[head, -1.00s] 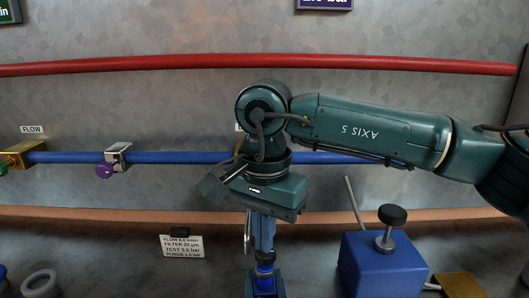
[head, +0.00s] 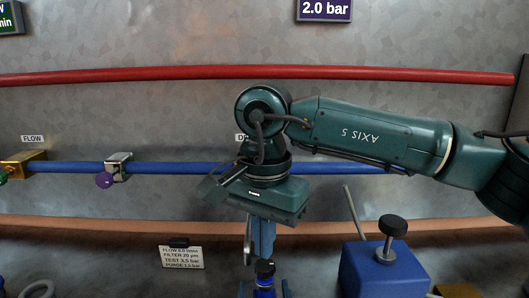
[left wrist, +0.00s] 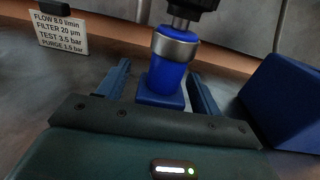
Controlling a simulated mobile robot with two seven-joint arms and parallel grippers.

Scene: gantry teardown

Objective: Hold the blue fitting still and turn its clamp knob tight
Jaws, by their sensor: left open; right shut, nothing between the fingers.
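The blue fitting (head: 264,284) stands upright at the lower middle of the head view, with a black knob (head: 264,267) on top. The left wrist view shows the fitting (left wrist: 168,75) as a blue cylinder on a square foot, with a steel collar and a black part above. My left gripper (head: 262,289) is open, with one finger on either side of the fitting; in the left wrist view (left wrist: 160,72) gaps show beside it. My right gripper (head: 259,256) is shut and empty, pointing down just above the knob. Whether it touches the knob is unclear.
A larger blue block (head: 384,268) with a black knob (head: 392,226) on a steel post stands to the right. A blue pipe (head: 190,168) with a purple-knobbed clip (head: 105,180) runs behind my right arm. A red pipe (head: 200,74) runs above. A grey ring (head: 38,289) lies lower left.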

